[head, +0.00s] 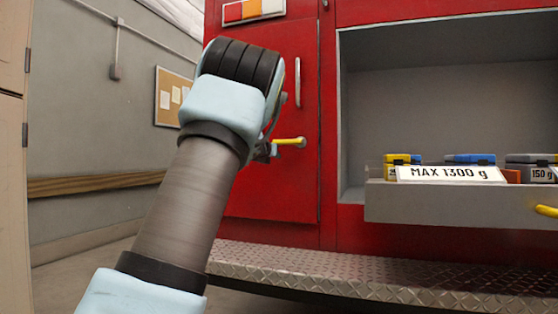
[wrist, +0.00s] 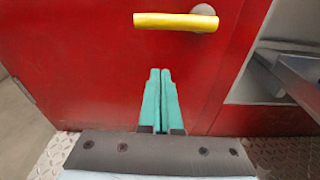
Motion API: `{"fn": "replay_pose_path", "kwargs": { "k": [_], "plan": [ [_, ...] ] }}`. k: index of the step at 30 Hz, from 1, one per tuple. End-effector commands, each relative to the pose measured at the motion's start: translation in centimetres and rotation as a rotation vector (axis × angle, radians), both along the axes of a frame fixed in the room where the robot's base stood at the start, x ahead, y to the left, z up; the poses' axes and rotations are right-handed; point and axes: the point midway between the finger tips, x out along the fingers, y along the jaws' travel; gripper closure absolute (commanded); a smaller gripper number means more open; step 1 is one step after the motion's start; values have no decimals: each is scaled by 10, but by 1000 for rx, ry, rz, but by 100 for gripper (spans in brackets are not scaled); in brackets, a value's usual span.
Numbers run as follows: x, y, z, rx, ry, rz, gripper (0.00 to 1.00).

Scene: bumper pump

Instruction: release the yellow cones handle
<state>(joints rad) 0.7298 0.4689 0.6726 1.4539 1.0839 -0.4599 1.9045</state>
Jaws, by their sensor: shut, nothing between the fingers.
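The yellow handle (wrist: 176,21) is a short horizontal bar on a red door. In the wrist view it lies near the top, above my gripper (wrist: 160,72). My gripper's two green fingers are closed together with nothing between them. A gap of red door shows between the fingertips and the handle. In the head view the yellow handle (head: 289,142) shows just right of my arm's end, and my fingers are mostly hidden behind my wrist. No cones are visible.
An open drawer (head: 440,207) labelled "MAX 1300 g" juts out at right, holding several small blocks. A yellow drawer handle (head: 546,211) shows at the right edge. A metal tread step (head: 370,277) runs below the red door (head: 272,190).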

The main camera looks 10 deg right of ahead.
Motion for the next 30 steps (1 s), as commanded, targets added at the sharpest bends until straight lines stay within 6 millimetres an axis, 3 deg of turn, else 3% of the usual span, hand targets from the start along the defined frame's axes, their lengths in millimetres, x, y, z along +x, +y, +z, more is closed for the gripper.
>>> {"fn": "replay_pose_path", "kwargs": {
  "k": [3,9,25,28,30],
  "plan": [
    [-16,9,3,-3,1,0,100],
    [-27,15,4,-2,1,0,100],
    [-28,17,3,-7,6,4,100],
    [-28,33,-5,-91,67,55,100],
    [-29,56,-21,-229,165,140,100]
  ]
}}
